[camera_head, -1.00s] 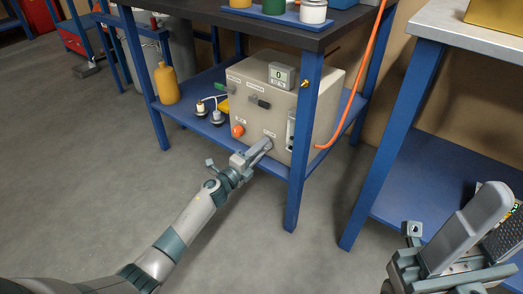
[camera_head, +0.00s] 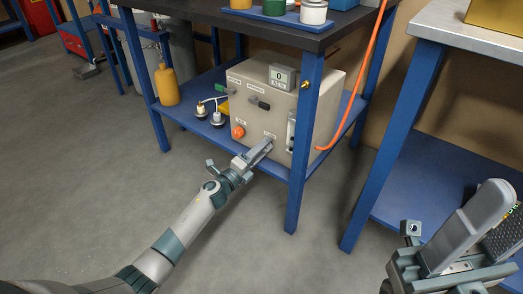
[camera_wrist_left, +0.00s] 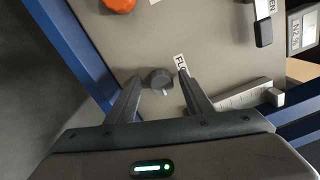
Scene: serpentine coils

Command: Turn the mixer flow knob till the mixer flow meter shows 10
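The mixer flow knob is a small dark grey round knob (camera_wrist_left: 159,80) on the beige box, beside a partly covered label reading "FLO". My left gripper (camera_wrist_left: 160,76) is open, with one finger on each side of the knob and gaps visible between. In the head view my left gripper (camera_head: 266,145) is at the lower front of the box (camera_head: 325,110) and hides the knob. A clear vertical gauge (camera_head: 291,130), likely the flow meter, is right of it; its reading is too small to tell. My right gripper (camera_head: 452,245) is far right, away from the box.
A grey display (camera_head: 283,76) on top of the box shows 0. An orange knob (camera_head: 238,132) and lever valves (camera_head: 260,103) are on the front. A blue table leg (camera_head: 303,150) stands close right of my left gripper. An orange hose (camera_head: 355,100) runs behind.

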